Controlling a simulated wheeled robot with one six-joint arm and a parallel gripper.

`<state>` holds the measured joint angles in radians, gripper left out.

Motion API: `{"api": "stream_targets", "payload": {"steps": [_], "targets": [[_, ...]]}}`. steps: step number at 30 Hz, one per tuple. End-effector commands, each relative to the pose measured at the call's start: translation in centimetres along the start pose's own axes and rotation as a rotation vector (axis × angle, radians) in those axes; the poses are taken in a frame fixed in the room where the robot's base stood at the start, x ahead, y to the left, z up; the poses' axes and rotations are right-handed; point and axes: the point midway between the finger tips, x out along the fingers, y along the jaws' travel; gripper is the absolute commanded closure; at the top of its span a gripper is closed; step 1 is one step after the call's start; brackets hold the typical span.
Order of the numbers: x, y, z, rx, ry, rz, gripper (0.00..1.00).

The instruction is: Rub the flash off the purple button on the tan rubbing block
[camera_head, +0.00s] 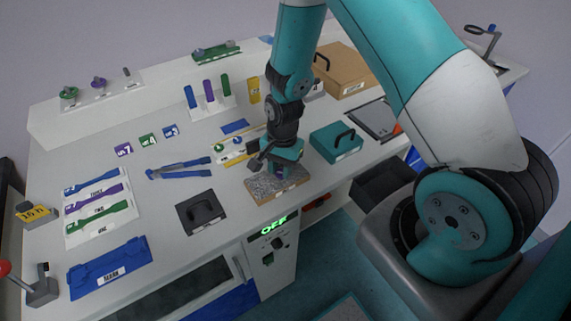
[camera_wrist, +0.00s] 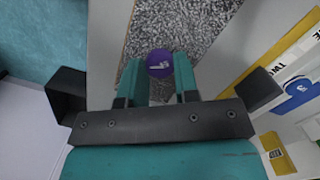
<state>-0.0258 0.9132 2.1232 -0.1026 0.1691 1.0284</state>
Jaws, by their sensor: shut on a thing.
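The purple button (camera_wrist: 160,62) is a round purple disc with a white mark, held between the fingertips of my gripper (camera_wrist: 160,76) in the wrist view. The rubbing block (camera_head: 265,190) has a speckled grey top with a tan edge and lies near the front of the bench. In the wrist view, the block's rough grey face (camera_wrist: 195,28) shows beneath the button. In the head view my gripper (camera_head: 278,172) is over the block, with a bit of purple at its tip. I cannot tell whether the button touches the block. Any flash on the button is too small to see.
A teal box with a handle (camera_head: 336,142) stands right of the block. A black square piece (camera_head: 203,212) lies to the left, with blue tongs (camera_head: 180,168) behind it. Yellow and white strips (camera_head: 232,158) lie close behind the block. A panel reading OFF (camera_head: 273,226) is below.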

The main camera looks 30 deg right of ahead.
Motion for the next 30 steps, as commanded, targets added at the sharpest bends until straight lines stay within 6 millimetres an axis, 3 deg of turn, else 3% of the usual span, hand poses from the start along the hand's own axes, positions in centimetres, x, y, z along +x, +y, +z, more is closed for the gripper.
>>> {"api": "stream_targets", "payload": {"steps": [24, 30], "targets": [[0.8, -3.3, 5.2, -0.006, -0.005, 0.000, 0.93], [0.8, -3.5, 5.5, -0.002, -0.004, 0.000, 0.93]]}}
